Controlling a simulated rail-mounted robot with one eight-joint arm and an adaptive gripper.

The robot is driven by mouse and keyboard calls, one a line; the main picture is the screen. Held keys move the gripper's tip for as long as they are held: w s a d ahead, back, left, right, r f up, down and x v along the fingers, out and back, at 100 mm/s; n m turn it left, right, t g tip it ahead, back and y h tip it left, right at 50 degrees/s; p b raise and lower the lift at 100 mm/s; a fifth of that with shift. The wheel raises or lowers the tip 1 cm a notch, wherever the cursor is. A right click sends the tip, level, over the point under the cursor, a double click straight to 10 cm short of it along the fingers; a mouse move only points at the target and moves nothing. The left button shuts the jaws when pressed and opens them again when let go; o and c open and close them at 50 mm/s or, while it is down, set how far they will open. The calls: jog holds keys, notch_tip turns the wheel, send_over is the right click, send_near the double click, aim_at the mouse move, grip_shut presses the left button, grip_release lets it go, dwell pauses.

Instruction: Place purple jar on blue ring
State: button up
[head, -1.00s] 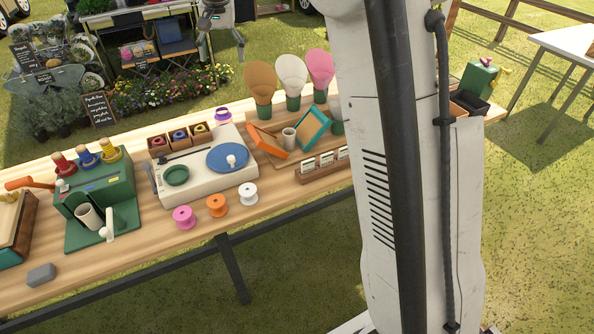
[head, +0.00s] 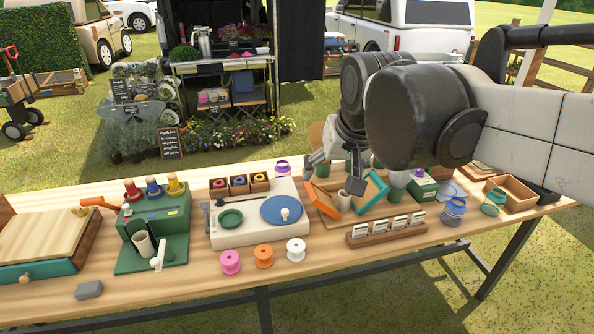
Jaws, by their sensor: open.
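A small purple jar-like piece (head: 282,168) stands near the table's back edge, behind the white device. It is the clearest purple candidate, but it is too small to be sure it is a jar. I cannot tell which thing is the blue ring: a flat blue disc (head: 284,210) lies on the white device, and blue rounded pieces (head: 454,209) stand at the right. My gripper (head: 336,172) is open, with its fingers apart above the tilted orange and teal pieces. It is right of the purple piece. Nothing shows between the fingers.
A green stand (head: 152,230) with coloured knobs is at the left. Pink, orange and white spools (head: 263,256) line the front. A card rack (head: 387,230) and an open wooden box (head: 511,194) are on the right. The front table strip is mostly clear.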

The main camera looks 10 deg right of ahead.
jog(key=shift+o, duration=0.5)
jog(key=s+f+n+t, duration=0.1)
jog(key=s+f, duration=0.7)
jog(key=s, duration=0.3)
jog(key=shift+s+r, duration=0.1)
